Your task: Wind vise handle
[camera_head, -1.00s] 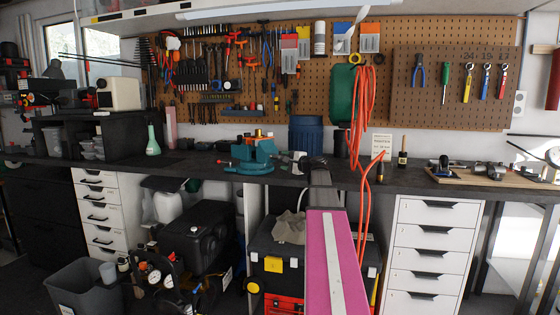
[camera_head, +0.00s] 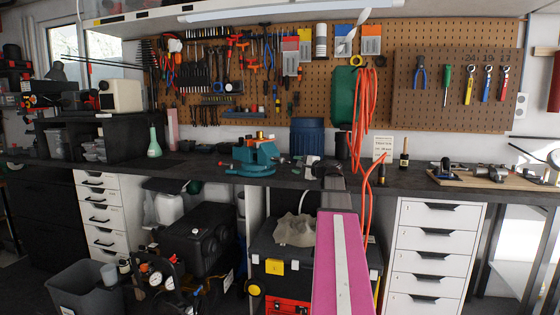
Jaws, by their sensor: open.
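The teal bench vise (camera_head: 256,158) stands upright on the dark workbench, left of the middle. Its handle is too small to make out clearly. My gripper (camera_head: 297,161) is open just right of the vise, at bench-top height, with its fingers towards it. A small gap seems to lie between them, but I cannot tell whether they touch the handle. My pink arm (camera_head: 341,262) reaches up from the bottom of the view.
An orange hose (camera_head: 361,125) hangs right of my arm, in front of the bench. A blue bin (camera_head: 306,136) stands behind my gripper. A green bottle (camera_head: 154,142) stands left of the vise. A wooden board with metal parts (camera_head: 495,179) lies at the right.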

